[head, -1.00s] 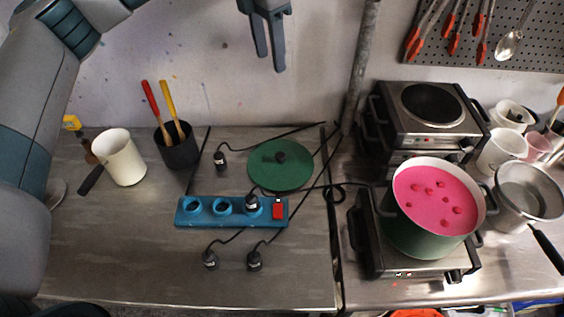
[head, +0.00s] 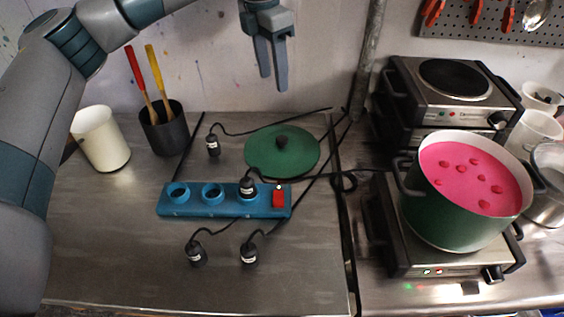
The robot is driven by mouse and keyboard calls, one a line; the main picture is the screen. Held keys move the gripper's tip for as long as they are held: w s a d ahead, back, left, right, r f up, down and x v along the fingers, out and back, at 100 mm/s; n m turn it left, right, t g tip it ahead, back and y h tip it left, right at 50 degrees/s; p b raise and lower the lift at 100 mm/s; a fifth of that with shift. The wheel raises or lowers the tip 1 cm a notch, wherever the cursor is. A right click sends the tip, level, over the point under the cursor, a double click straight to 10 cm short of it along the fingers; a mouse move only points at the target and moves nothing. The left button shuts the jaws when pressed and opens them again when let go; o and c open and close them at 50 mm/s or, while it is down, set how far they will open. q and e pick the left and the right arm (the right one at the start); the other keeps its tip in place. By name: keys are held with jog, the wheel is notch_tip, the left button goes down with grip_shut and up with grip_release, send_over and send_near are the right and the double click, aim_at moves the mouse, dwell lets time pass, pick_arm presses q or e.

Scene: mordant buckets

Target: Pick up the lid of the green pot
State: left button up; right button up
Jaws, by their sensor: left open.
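The green lid (head: 300,160) lies flat on the steel counter, its dark knob (head: 281,141) facing up. A black cable passes by its lower edge. The green pot (head: 456,215) stands uncovered on a hot plate at the right, with pink liquid and several red lumps in it. My left gripper (head: 271,82) is open and empty, fingers pointing down, above and behind the lid in the picture, apart from it. My right gripper is not in view.
A blue power strip (head: 225,209) with black plugs and cables lies just in front of the lid. A black holder (head: 164,133) with brushes and a white jug (head: 100,140) stand at left. Stacked hot plates (head: 455,90) and a vertical pipe (head: 368,60) are at right.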

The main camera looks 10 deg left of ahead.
pick_arm(q)
notch_tip(320, 180, down, 3)
jog(key=shift+r+b, duration=0.1)
jog(key=shift+b, duration=0.75)
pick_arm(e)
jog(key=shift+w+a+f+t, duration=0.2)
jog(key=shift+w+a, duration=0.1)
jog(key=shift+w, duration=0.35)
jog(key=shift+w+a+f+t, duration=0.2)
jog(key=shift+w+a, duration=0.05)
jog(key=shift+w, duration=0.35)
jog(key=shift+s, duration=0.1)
pick_arm(q)
jog(key=p, duration=0.4)
send_over(282, 138)
jog(key=s, duration=0.2)
jog(key=f, duration=1.2)
jog(key=shift+w+a, duration=0.2)
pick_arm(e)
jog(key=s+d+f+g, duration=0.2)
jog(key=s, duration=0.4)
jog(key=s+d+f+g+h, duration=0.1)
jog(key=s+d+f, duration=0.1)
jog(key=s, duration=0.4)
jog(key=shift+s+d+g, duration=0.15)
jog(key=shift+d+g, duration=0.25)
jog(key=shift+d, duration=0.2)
